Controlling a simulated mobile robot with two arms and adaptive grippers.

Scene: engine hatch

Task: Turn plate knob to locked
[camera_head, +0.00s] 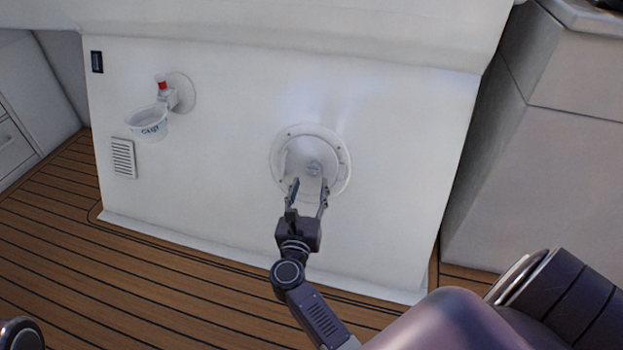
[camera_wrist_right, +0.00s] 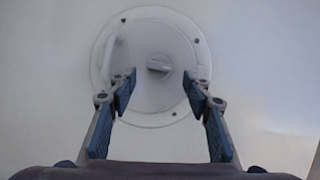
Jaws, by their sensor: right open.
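The round white plate (camera_head: 341,177) is set in the white hatch panel, with small screws around its rim. Its small knob (camera_head: 313,169) sits near the middle of the plate. In the right wrist view the knob (camera_wrist_right: 158,69) shows a slot-like bar lying roughly level, slightly tilted. My right gripper (camera_head: 307,184) is in front of the plate's lower part, its two fingers spread. In the right wrist view my right gripper (camera_wrist_right: 160,88) is open and empty, with the knob between and beyond the fingertips. I see no contact with the knob. My left gripper is not in view.
A vent (camera_head: 123,158) and a dark switch (camera_head: 97,62) are also there. Wooden floor (camera_head: 180,270) lies below; a white cabinet (camera_head: 550,150) stands at right.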

